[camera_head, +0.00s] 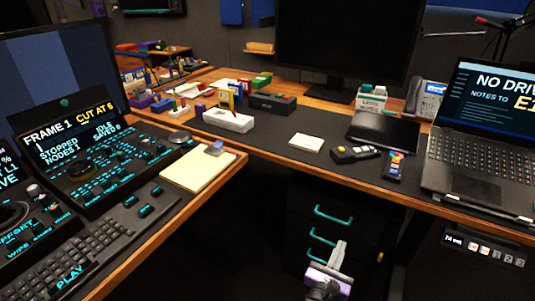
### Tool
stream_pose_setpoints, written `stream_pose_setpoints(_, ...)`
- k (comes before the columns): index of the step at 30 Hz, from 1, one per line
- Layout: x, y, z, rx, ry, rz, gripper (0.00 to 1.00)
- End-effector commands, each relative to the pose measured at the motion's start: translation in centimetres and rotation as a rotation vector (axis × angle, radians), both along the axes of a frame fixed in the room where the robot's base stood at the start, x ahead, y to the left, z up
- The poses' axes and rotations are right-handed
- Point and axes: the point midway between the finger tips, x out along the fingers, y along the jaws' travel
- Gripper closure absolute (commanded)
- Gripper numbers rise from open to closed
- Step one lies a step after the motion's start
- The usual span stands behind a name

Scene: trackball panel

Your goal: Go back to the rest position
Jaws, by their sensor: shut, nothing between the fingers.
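My gripper (338,255) is at the bottom of the head view, right of centre. Its fingers point up and look shut, with nothing held. It is in front of the dark drawer cabinet (300,205), clear of the desk top. The trackball panel (95,165) lies on the left desk, with a lit display reading "FRAME 1 CUT AT 6". A round dark trackball (79,169) sits in its middle. My gripper is well to the right of the panel and apart from it.
A keyboard (85,250) and a notepad (198,168) lie on the left desk. The back desk holds a white box (228,120), a black tablet (383,131) and an open laptop (480,165). Teal drawer handles (333,215) stick out near my gripper. Dark floor lies left of it.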

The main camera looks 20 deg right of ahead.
Motion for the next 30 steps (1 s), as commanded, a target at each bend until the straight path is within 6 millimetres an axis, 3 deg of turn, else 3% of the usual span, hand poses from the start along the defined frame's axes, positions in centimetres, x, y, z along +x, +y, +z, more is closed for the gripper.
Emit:
stream_pose_setpoints(4,0.2,0.2,-0.1,0.036,-0.033,0.011,1.00)
stream_pose_setpoints(7,1.1,1.1,-0.7,0.166,-0.101,0.060,1.00)
stream_pose_setpoints(10,2.4,2.7,-0.5,0.410,-0.229,0.125,1.00)
stream_pose_setpoints(14,1.1,5.4,-1.9,0.781,-0.366,0.189,1.00)
stream_pose_setpoints(18,-2.4,8.7,-2.9,1.198,-0.500,0.222,1.00)
stream_pose_setpoints(22,-6.9,11.6,-2.6,1.583,-0.622,0.215,1.00)
stream_pose_setpoints(26,-11.9,13.6,-0.8,1.938,-0.741,0.178,1.00)
stream_pose_setpoints(30,-17.2,14.6,2.2,2.262,-0.865,0.114,1.00)
